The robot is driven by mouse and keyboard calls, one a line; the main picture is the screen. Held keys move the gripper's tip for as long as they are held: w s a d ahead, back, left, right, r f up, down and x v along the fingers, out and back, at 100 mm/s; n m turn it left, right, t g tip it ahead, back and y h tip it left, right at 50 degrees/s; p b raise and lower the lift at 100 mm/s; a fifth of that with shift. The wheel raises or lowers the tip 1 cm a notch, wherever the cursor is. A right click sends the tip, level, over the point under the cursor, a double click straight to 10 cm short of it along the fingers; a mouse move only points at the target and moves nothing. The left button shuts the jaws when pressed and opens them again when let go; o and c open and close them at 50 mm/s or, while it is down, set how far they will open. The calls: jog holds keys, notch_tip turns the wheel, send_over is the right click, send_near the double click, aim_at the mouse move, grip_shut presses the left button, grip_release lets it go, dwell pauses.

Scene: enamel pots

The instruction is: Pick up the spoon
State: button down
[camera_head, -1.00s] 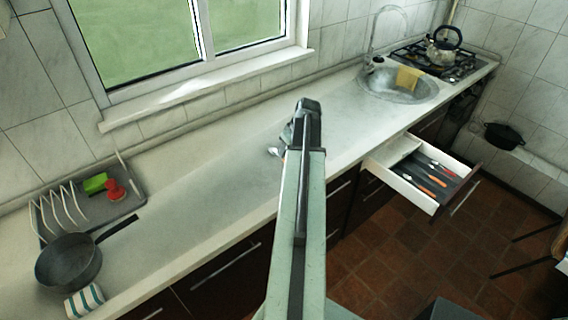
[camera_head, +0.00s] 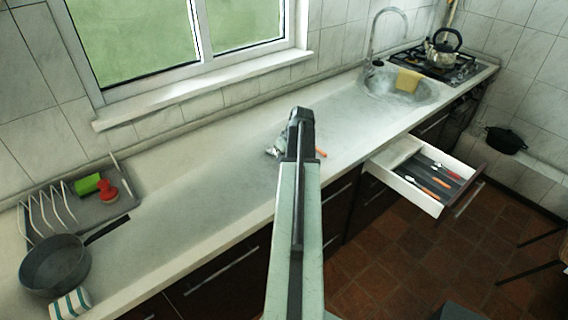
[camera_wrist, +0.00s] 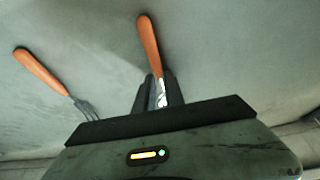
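In the wrist view, a utensil with an orange handle (camera_wrist: 148,45) lies between the fingers of my gripper (camera_wrist: 158,85). Its metal neck is between the fingertips and its head is mostly hidden, so I cannot confirm it is the spoon. The fingers are close on both sides of it; I cannot tell whether they press on it. A fork (camera_wrist: 42,72) with an orange handle lies on the counter to the left. In the head view my gripper is low over the counter, largely hidden by my arm, with an orange handle (camera_head: 320,152) showing at its right.
The open drawer (camera_head: 405,192) holds several utensils, right of my arm. A pan (camera_head: 52,268) and dish rack (camera_head: 125,207) stand at the left end of the counter (camera_head: 190,225). The sink (camera_head: 410,95) and kettle (camera_head: 442,55) are at the far right. The counter's middle is mostly clear.

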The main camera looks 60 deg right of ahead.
jog(key=shift+r+p, duration=0.6)
notch_tip(320, 180, up, 3)
jog(key=p, duration=0.3)
jog(key=shift+r, duration=0.15)
jog(key=s+a, duration=0.1)
jog(key=s, duration=0.4)
jog(key=s+a, duration=0.1)
jog(key=s, duration=0.4)
jog(key=s+a, duration=0.1)
jog(key=s, duration=0.4)
jog(key=shift+s+r+p, duration=0.25)
jog(key=shift+s+p, duration=0.15)
